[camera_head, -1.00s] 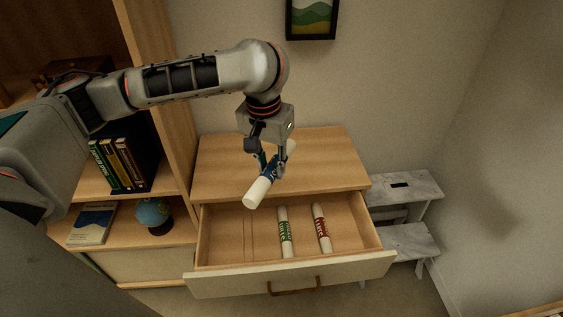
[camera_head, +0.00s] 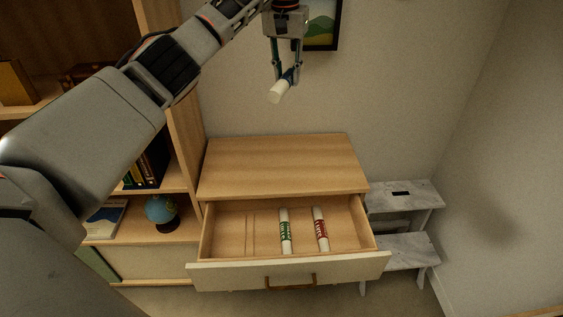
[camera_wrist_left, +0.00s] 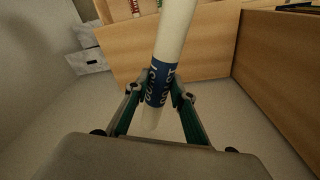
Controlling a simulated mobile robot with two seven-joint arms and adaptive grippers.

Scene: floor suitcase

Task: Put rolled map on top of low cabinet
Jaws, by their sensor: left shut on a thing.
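The rolled map (camera_head: 280,91) is a white tube with a dark blue label. My left gripper (camera_head: 286,76) is shut on it and holds it high above the low cabinet, in front of the wall. In the left wrist view the map (camera_wrist_left: 174,40) stands between the two fingers (camera_wrist_left: 160,92), which grip it at the blue label. The low cabinet (camera_head: 280,165) has a bare light wood top and an open drawer below it. My right gripper is not in view.
The open drawer (camera_head: 290,275) holds a green-labelled roll (camera_head: 285,231) and a red-labelled roll (camera_head: 320,229). A bookcase with a globe (camera_head: 161,210) stands at left, a grey step stool (camera_head: 405,195) at right. A framed picture (camera_head: 322,25) hangs behind the gripper.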

